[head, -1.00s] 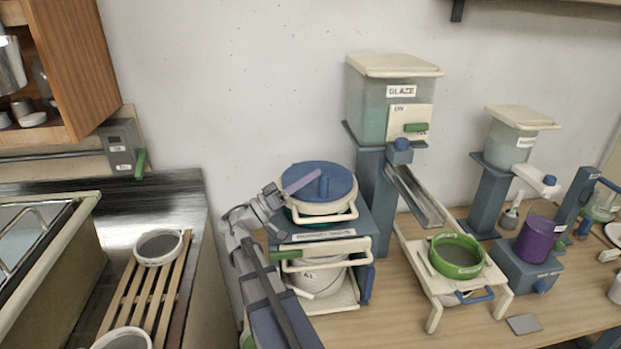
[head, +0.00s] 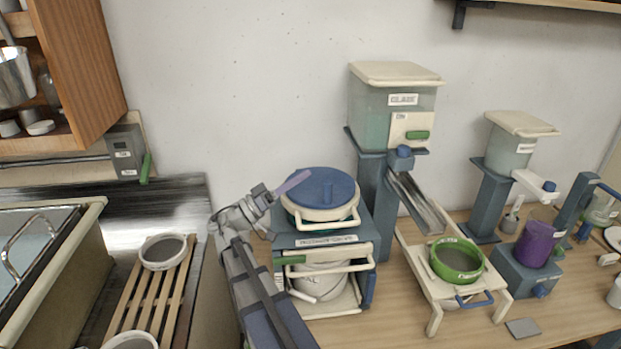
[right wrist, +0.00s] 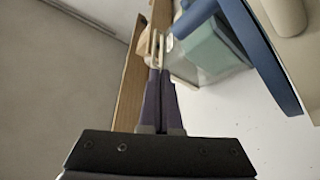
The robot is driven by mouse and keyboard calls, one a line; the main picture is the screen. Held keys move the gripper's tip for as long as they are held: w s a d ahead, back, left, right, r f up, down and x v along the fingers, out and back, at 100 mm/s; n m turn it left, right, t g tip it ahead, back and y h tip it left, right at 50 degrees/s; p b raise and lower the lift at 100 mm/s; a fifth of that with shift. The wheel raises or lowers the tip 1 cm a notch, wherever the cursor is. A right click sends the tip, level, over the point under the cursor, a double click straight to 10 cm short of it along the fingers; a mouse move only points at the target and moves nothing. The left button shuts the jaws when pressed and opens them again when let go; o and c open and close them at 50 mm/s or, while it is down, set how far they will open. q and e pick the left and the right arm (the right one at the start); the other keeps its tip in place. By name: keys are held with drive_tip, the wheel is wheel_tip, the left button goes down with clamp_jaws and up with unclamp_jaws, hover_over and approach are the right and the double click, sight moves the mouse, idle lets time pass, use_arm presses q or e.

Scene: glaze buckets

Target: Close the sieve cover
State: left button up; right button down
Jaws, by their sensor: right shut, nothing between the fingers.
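I see no clear gap between lid and rim on the near side; the far side is hidden. My right gripper (head: 293,182) is at the lid's upper left edge, its purple fingers shut and empty. Whether they touch the lid I cannot tell. In the right wrist view the shut fingers (right wrist: 160,85) lie left of a curved blue edge (right wrist: 255,50), likely the cover.
The blue stand (head: 325,240) holds a white bucket (head: 320,283) behind a cream bar. To the right stand a glaze tank (head: 375,112), a chute (head: 416,203) and a green sieve (head: 457,261) on a cream frame. A slatted rack (head: 150,300) is at the left.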

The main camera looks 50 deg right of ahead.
use_arm(q)
wheel_tip(320, 180, down, 3)
drive_tip(key=b, duration=0.2)
drive_tip(key=shift+f+b, duration=0.1)
drive_tip(key=shift+b, duration=0.2)
use_arm(e)
drive_tip(key=w+a+f, duration=0.3)
drive_tip(key=w+a, duration=0.1)
drive_tip(key=shift+a, duration=0.2)
drive_tip(key=shift+f, duration=0.15)
